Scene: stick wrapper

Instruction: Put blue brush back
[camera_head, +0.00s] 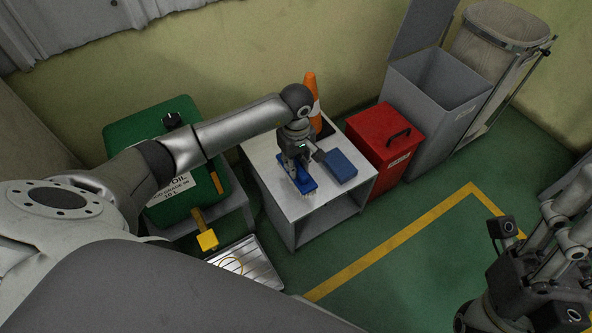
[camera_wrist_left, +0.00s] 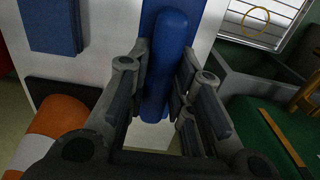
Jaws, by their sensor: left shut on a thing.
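The blue brush (camera_head: 306,185) is in my left gripper (camera_head: 296,160), over the white top of the small grey cabinet (camera_head: 270,183). Its pale bristles point down near the front part of the top; I cannot tell whether they touch it. In the left wrist view the blue brush handle (camera_wrist_left: 172,50) runs between the two fingers of my left gripper (camera_wrist_left: 165,88), which are shut on it. A second blue block-shaped thing (camera_head: 341,165) lies on the cabinet top to the right of the brush; it also shows in the left wrist view (camera_wrist_left: 52,25).
An orange and white cone (camera_head: 311,90) stands behind on the cabinet's far side. A red bin (camera_head: 385,145) and an open grey bin (camera_head: 435,85) stand to the right. A green oil container (camera_head: 150,128) is at the left, with a metal tray (camera_head: 240,262) below. The green floor is clear in front.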

